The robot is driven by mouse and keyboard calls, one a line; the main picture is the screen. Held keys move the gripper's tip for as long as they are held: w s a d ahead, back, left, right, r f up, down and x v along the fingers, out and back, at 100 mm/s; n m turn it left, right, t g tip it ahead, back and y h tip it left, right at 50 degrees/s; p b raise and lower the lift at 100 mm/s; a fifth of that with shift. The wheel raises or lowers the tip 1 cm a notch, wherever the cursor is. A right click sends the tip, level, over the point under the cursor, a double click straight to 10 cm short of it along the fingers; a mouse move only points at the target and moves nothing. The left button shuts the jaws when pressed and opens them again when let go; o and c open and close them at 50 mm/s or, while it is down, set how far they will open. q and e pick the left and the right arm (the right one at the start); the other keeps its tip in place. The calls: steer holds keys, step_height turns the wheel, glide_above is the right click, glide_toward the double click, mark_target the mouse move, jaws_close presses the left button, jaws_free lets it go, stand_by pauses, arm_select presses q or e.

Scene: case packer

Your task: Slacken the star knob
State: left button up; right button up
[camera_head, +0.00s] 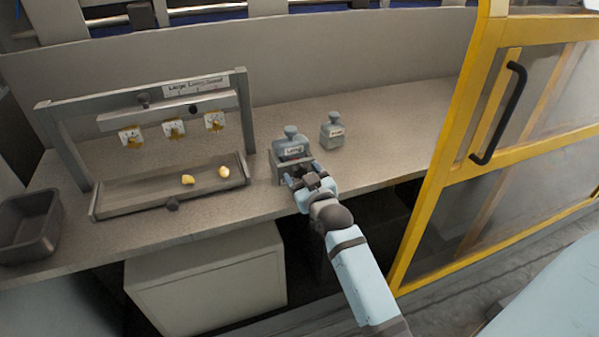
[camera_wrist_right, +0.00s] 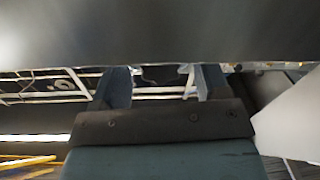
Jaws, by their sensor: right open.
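My right gripper (camera_head: 301,181) reaches up from below in the head view. It is open at the front of a small grey holder (camera_head: 276,168) on the counter's front edge. A grey block labelled "Large" (camera_head: 291,149) with a round top sits in the holder. The star knob cannot be made out clearly; the holder's front is partly hidden by my gripper. In the right wrist view my two fingers (camera_wrist_right: 163,86) stand apart, with a small dark shape (camera_wrist_right: 156,75) between them that I cannot identify. My left gripper is out of view.
A second grey block (camera_head: 332,131) stands to the right. A dark bin (camera_head: 30,225) is far left; a yellow-framed door (camera_head: 440,190) is right.

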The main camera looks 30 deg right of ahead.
steer(key=shift+c, duration=1)
steer(key=c, duration=0.7)
steer(key=shift+c, duration=0.2)
